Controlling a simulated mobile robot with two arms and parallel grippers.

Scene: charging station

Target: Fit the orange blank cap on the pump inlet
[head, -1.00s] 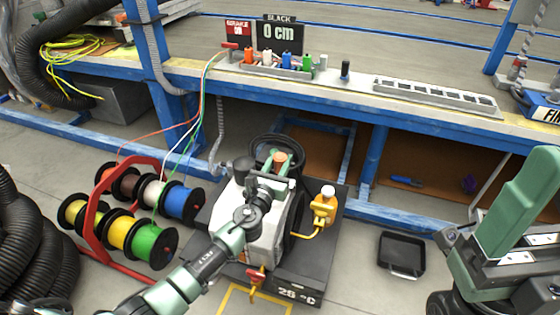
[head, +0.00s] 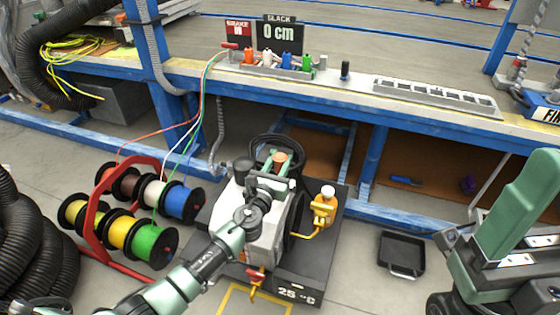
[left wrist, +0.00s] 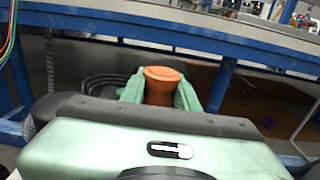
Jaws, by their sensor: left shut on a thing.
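My left gripper (head: 281,165) is shut on the orange cap (head: 279,158), above the top of the pump at its far side. In the left wrist view the orange cap (left wrist: 164,84) stands upright between the two green fingers (left wrist: 133,88). The pump (head: 264,238) has a pale body and sits on a dark base (head: 313,265) whose display reads 25 °C. My left arm and wrist cover much of the pump's top. I cannot make out the inlet or whether the cap touches it. My right gripper is not in view.
A yellow valve piece (head: 323,208) with a white top stands right of the pump. A red rack (head: 97,215) of cable spools stands left. A blue-framed bench (head: 345,93) runs behind. A black tray (head: 402,252) lies on the floor at right.

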